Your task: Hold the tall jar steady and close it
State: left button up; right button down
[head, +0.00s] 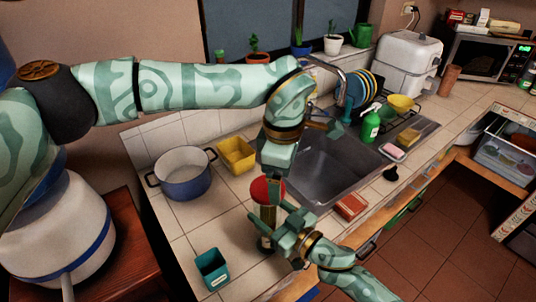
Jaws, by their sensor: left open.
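The tall jar (267,214) stands on the tiled counter in front of the sink, in the lower middle of the head view. A round red lid (259,190) is at its top; I cannot tell whether it is seated. My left gripper (272,180) points down at the red lid from above, its jaws open, a finger overlapping the lid. My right gripper (279,228) reaches in from the lower right with its fingers at the jar's side. The fingers and the jar overlap, so its grip is unclear. Part of the jar's body is hidden behind it.
A teal container (212,268) stands left of the jar. A blue pot (184,174) and a yellow container (236,154) stand farther back. The sink (335,172) lies behind, with a reddish-brown box (350,206) at its front edge.

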pick_arm(q)
jog(key=r+n, duration=0.1)
jog(key=n, duration=0.3)
jog(key=w+a+r+n, duration=0.1)
jog(key=n, duration=0.4)
jog(key=a+r+n, duration=0.1)
jog(key=n, duration=0.4)
jog(key=shift+w+a+r+g, duration=0.1)
jog(key=shift+w+r+g, duration=0.2)
jog(key=shift+w, duration=0.05)
jog(key=n, duration=0.5)
jog(key=shift+s+a+n, duration=0.15)
jog(key=shift+a+n, duration=0.15)
jog(key=shift+a, duration=0.1)
jog(key=shift+f, duration=4)
jog(key=c, duration=1)
